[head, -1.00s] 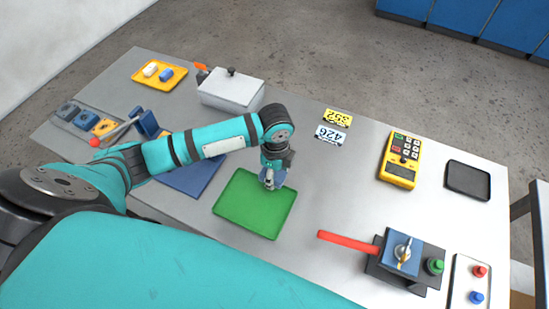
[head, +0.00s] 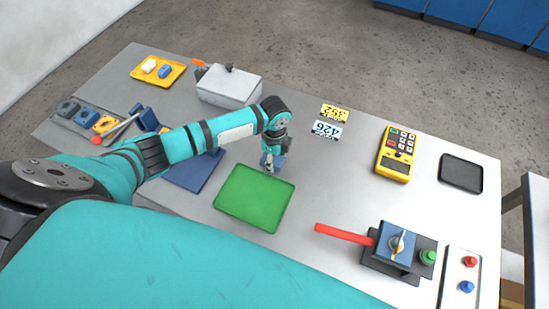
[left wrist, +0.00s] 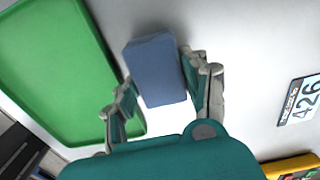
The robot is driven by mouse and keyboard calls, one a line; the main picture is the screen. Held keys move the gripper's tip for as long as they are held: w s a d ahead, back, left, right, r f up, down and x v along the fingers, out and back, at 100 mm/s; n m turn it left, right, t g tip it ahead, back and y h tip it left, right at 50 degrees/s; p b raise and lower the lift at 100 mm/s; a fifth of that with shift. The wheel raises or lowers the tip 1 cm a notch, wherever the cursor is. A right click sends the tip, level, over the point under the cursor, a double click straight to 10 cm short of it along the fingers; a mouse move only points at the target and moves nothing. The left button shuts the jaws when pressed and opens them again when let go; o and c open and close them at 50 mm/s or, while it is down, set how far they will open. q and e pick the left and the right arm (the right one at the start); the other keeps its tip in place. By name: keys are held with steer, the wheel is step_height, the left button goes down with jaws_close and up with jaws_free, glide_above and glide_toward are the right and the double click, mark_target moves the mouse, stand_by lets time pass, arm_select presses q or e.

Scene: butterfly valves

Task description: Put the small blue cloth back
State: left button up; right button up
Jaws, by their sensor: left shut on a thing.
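My left gripper (head: 271,161) is shut on a small blue cloth (left wrist: 157,68), which shows as a folded block between the fingers in the left wrist view. In the head view the cloth (head: 279,161) shows only partly at the fingers, just beyond the far edge of the green tray (head: 252,198). The green tray (left wrist: 50,60) also shows at the left in the left wrist view, beside the cloth, and looks empty. The exact height of the cloth above the table is hard to tell. My right gripper is not in view.
A yellow tray (head: 146,77) with a white and a blue piece stands at the far left. A grey box (head: 229,87), a blue mat (head: 190,178), number plates (head: 327,130), a yellow meter (head: 394,165), a black tray (head: 461,174) and a red-handled valve (head: 345,235) stand around.

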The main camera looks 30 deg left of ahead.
mark_target(275, 159)
arm_select(q)
steer(key=o, duration=0.8)
steer(key=shift+f, duration=0.15)
steer(key=shift+o, duration=0.7)
steer(key=shift+r, duration=0.3)
step_height(275, 159, up, 12)
steer(key=b, duration=0.1)
steer(key=shift+b, duration=0.35)
steer(key=shift+s+f, duration=0.1)
steer(key=shift+f, duration=0.1)
